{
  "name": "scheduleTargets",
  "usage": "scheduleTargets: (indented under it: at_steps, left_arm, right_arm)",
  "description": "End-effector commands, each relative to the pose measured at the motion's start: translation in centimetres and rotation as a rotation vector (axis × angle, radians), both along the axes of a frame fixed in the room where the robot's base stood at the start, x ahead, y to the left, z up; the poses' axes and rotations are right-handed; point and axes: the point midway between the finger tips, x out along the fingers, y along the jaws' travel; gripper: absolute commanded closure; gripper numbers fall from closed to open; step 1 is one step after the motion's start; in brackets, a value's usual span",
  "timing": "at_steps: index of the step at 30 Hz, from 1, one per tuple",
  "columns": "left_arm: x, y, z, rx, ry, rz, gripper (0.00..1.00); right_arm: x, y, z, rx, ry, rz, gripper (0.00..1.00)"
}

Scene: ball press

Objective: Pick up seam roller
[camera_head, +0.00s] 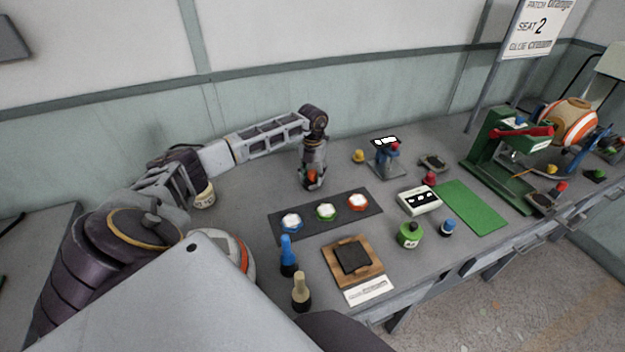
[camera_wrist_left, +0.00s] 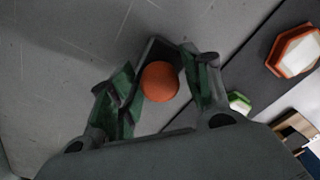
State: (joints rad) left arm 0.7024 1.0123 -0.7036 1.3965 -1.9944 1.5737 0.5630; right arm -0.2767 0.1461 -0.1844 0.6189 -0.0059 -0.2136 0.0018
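My left gripper (camera_head: 312,184) points down at the back of the table. An orange-topped tool (camera_head: 312,175), which I take to be the seam roller, is between its fingers. In the left wrist view the round orange knob (camera_wrist_left: 160,82) sits between the green-padded fingers of my left gripper (camera_wrist_left: 157,88). The fingers look spread, with narrow gaps beside the knob; contact is not clear. The tool's lower part is mostly hidden by the gripper. My right gripper is not in view.
A dark mat (camera_head: 338,203) with blue, green and red-rimmed pieces lies in front of the gripper. Blue (camera_head: 287,255) and cream (camera_head: 300,290) bottles stand nearer. A wooden board (camera_head: 340,270), green jar (camera_head: 410,235) and green press (camera_head: 495,150) are rightward. A pale jar (camera_head: 204,197) stands under my left arm.

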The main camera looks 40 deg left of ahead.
Motion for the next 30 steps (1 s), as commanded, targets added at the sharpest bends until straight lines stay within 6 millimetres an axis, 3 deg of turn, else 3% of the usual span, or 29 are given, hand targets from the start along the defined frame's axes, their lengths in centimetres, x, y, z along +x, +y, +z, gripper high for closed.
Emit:
scheduleTargets:
  at_steps: [2,9,20,30]
  left_arm:
    - [0.0,0.0,0.0,0.0,0.0,0.0,0.67]
    - [0.0,0.0,0.0,0.0,0.0,0.0,0.98]
    - [0.0,0.0,0.4,-0.001,-0.001,0.0,0.98]
    - [0.1,0.1,3.9,0.001,-0.004,0.001,0.98]
  right_arm:
    - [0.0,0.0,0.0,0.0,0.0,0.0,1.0]
    - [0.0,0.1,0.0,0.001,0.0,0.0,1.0]
    - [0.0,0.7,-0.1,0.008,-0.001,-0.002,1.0]
    - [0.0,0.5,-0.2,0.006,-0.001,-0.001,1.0]
